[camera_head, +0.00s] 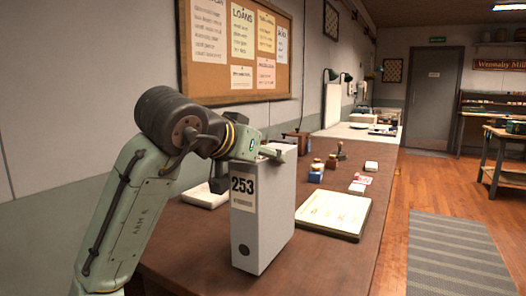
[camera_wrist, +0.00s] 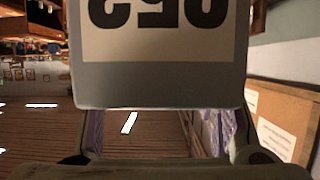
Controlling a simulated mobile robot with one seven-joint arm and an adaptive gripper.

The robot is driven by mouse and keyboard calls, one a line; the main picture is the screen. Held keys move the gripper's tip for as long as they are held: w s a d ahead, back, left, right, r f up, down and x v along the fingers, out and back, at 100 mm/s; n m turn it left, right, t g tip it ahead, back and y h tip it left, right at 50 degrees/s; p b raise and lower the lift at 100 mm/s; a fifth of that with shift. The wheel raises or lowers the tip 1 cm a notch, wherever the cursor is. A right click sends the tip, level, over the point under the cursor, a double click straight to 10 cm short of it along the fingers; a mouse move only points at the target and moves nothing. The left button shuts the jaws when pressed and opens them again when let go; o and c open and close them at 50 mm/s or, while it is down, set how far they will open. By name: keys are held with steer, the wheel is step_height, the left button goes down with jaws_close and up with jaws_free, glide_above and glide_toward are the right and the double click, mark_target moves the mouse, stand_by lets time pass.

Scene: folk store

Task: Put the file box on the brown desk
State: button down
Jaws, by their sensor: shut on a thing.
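The file box (camera_head: 262,228) is a tall grey box with a white "253" label and a round finger hole low on its front. It stands upright over the front part of the brown desk (camera_head: 330,262). I cannot tell whether its base touches the desk top. My gripper (camera_head: 272,152) is shut on its top end, with the arm reaching in from the left. In the wrist view the box (camera_wrist: 160,82) fills the top middle between my fingers (camera_wrist: 160,130), its label upside down. The fingers partly hide the box's top in the head view.
Small boxes and stamps (camera_head: 325,168) stand farther back. A notice board (camera_head: 240,45) hangs on the left wall. Desk space at the front right is clear.

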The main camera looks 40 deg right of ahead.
mark_target(266, 203)
steer(key=shift+f, duration=1.5)
steer(key=c, duration=0.6)
jaws_free()
steer(key=shift+f, duration=0.1)
